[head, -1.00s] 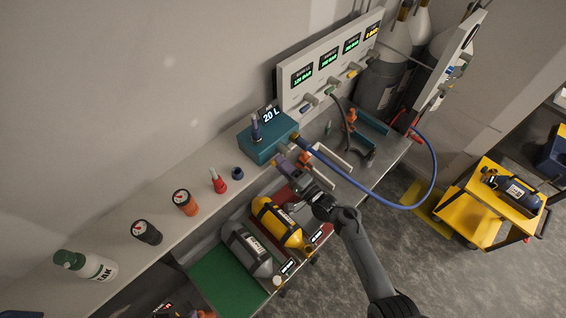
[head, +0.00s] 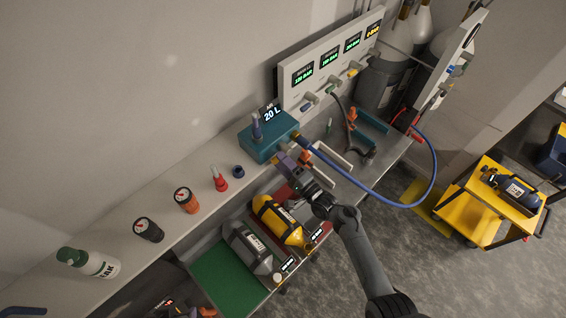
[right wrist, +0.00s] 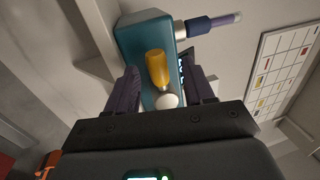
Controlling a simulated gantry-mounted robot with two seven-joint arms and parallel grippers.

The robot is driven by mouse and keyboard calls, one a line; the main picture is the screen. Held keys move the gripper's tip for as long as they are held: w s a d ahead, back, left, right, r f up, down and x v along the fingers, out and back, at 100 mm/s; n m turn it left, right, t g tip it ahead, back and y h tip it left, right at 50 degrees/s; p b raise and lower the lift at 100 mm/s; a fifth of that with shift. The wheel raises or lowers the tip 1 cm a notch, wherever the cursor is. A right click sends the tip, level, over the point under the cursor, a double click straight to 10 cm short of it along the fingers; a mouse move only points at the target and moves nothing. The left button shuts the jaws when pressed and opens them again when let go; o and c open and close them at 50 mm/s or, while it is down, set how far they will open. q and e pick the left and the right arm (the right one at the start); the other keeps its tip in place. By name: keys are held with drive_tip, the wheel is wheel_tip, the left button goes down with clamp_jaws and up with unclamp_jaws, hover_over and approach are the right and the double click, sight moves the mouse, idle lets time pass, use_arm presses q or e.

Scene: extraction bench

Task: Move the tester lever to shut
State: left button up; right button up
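The tester is a teal box (head: 268,146) with a small "20 L" display, standing on the bench ledge. A dark blue, purple-ended handle, which looks like its lever (head: 256,128), stands up from its top at the left. In the right wrist view this lever (right wrist: 208,25) points sideways from the teal box (right wrist: 135,45). My right gripper (head: 283,160) is just in front of the box, below and right of the lever. In the right wrist view its fingers (right wrist: 160,85) are apart, with a yellow, white-ended fitting (right wrist: 157,68) seen between them; contact cannot be told. My left gripper is not in view.
A blue hose (head: 375,198) loops from the tester across the bench's right side. Yellow (head: 280,222) and grey (head: 250,248) cylinders lie in front, near my right arm. A panel with displays (head: 330,75) stands behind. The ledge left of the tester holds gauges and a bottle (head: 90,262).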

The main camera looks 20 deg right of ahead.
drive_tip(key=b+v, duration=0.2)
drive_tip(key=v, duration=0.9)
drive_tip(key=shift+f, duration=0.15)
idle(0.3)
